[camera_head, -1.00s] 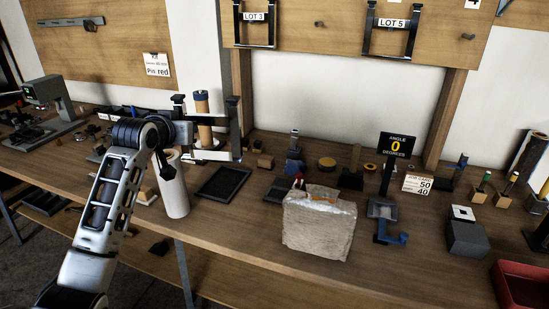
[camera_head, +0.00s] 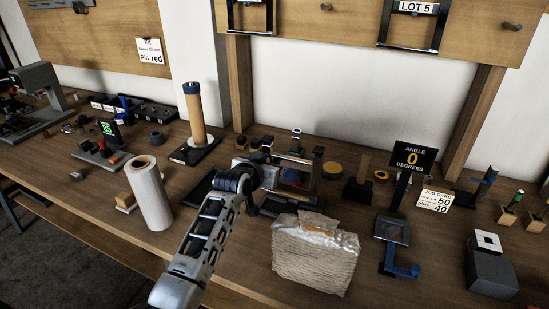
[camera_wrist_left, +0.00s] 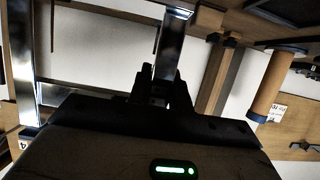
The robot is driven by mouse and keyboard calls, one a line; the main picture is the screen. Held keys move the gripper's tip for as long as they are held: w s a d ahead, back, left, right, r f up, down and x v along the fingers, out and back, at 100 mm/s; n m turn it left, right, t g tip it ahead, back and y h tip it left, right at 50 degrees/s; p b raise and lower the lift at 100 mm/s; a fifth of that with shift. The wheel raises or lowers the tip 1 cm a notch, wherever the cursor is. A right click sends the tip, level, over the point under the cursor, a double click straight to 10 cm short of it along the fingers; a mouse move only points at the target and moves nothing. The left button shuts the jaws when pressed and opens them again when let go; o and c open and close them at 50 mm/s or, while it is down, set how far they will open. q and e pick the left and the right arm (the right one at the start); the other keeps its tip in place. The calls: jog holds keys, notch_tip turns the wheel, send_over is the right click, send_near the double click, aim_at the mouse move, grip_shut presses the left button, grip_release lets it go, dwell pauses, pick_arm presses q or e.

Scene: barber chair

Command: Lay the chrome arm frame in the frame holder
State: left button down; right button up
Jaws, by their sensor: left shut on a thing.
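The chrome arm frame (camera_head: 300,160) is an angular shiny frame with dark ends. My left gripper (camera_head: 257,172) is shut on one of its bars and holds it over the bench, behind the wrapped package. In the left wrist view, the fingers (camera_wrist_left: 153,88) grip a chrome bar (camera_wrist_left: 168,50), and another bar of the frame stands at the left. The frame overlaps small fixtures behind it, so its height above the bench is unclear. I cannot tell for sure which fixture is the frame holder. My right gripper is not in view.
A wrapped package (camera_head: 315,255) stands in front of the frame. A white roll (camera_head: 149,194) and a post with a wooden cylinder (camera_head: 194,116) stand left. The angle display (camera_head: 412,160) and a blue-handled fixture (camera_head: 393,232) are right. Dark trays lie around my gripper.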

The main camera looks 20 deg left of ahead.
pick_arm(q)
jog(key=shift+w+f, duration=0.1)
jog(key=shift+f, duration=0.1)
jog(key=shift+s+f+b, duration=0.2)
jog(key=shift+f+b, duration=0.3)
jog(key=shift+f, duration=0.1)
notch_tip(320, 180, down, 2)
jog(key=shift+f+b, duration=0.15)
jog(key=shift+b, duration=0.9)
notch_tip(320, 180, down, 2)
jog(key=shift+f+b, duration=0.1)
jog(key=shift+b, duration=1.05)
jog(key=shift+f, duration=0.1)
jog(key=shift+w+f, duration=0.1)
jog(key=shift+f, duration=0.1)
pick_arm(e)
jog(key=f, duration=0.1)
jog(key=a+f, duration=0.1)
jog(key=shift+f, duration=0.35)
